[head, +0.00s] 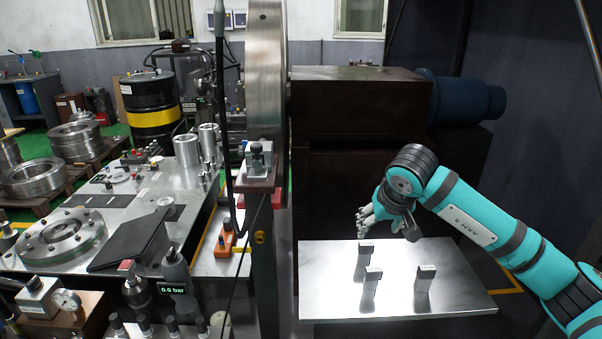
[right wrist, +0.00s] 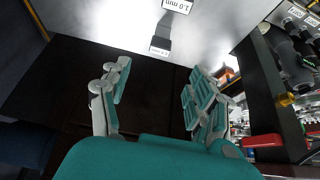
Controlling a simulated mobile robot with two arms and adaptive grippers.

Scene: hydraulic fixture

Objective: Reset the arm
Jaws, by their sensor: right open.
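My right arm (head: 480,222) is teal and comes in from the right in the head view. Its gripper (head: 366,214) hangs above the back edge of a bare metal plate (head: 325,290). In the right wrist view the gripper (right wrist: 157,95) is open, with nothing between its fingers. Small metal blocks (head: 425,273) stand on the plate, apart from the gripper. My left gripper is not in view.
A large metal disc (head: 265,90) and a dark machine housing (head: 360,105) stand behind the plate. At left is a metal bench (head: 120,215) with a round flange (head: 62,238), a dark slab (head: 128,240) and a "0.0 bar" display (head: 173,290). Free room lies above the plate.

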